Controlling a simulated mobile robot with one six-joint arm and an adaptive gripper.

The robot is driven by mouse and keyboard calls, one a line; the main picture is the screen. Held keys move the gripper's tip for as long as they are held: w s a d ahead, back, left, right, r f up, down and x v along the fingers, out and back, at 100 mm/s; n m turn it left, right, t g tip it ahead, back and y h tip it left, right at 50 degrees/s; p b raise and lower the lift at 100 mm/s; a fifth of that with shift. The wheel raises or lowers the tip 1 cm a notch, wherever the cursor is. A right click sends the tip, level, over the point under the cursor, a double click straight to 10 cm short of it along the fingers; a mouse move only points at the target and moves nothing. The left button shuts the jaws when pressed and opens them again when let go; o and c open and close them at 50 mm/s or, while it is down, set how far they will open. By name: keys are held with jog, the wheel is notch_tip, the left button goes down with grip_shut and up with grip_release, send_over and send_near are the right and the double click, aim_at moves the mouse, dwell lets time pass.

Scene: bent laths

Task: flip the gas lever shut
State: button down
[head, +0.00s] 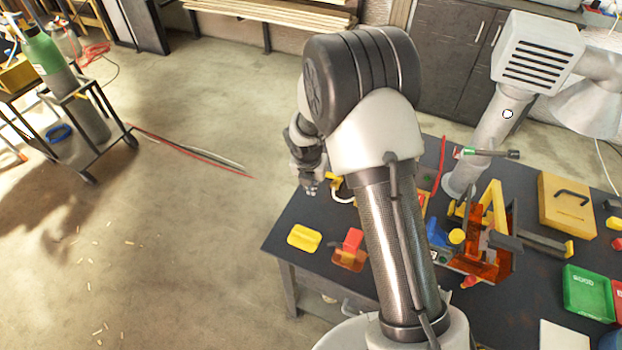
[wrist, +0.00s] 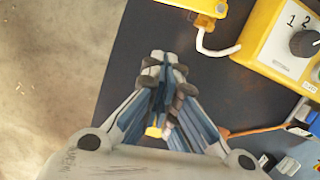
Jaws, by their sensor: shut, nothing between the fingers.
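My gripper (wrist: 164,60) is shut and empty, its fingertips together over the dark tabletop near its left edge. It also shows in the head view (head: 311,190), left of my arm. A yellow part with a small metal piece (wrist: 205,6) is cut off by the top of the wrist view, ahead and right of the fingertips and apart from them. A white hose joins it to a yellow box with a black knob (wrist: 304,42) marked 1 and 2. I cannot tell for sure which part is the gas lever. My arm hides part of the table.
The dark table (head: 285,240) carries a yellow block (head: 304,237), a red and orange piece (head: 349,250), an orange fixture (head: 484,262), a yellow case (head: 567,205) and a green tray (head: 588,293). A grey extraction arm (head: 494,130) rises behind. Open floor lies left.

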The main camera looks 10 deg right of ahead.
jog(key=b+x, duration=0.1)
jog(key=x, duration=0.3)
jog(key=shift+f, duration=0.1)
jog(key=shift+w+d, duration=0.3)
jog(key=shift+w, duration=0.25)
jog(key=shift+w+d, duration=0.3)
jog(key=shift+w, duration=0.3)
jog(key=shift+w+d, duration=0.35)
jog(key=shift+w, duration=0.3)
jog(key=shift+w+d+r+m+p, duration=0.1)
jog(key=shift+w+r+m+p, duration=0.05)
jog(key=shift+w+m+p, duration=0.15)
jog(key=shift+w+d+r+m+p, duration=0.1)
jog(key=shift+w+r+m, duration=0.1)
jog(key=shift+w, duration=0.5)
jog(key=shift+s+p, duration=0.1)
jog(key=shift+p, duration=0.2)
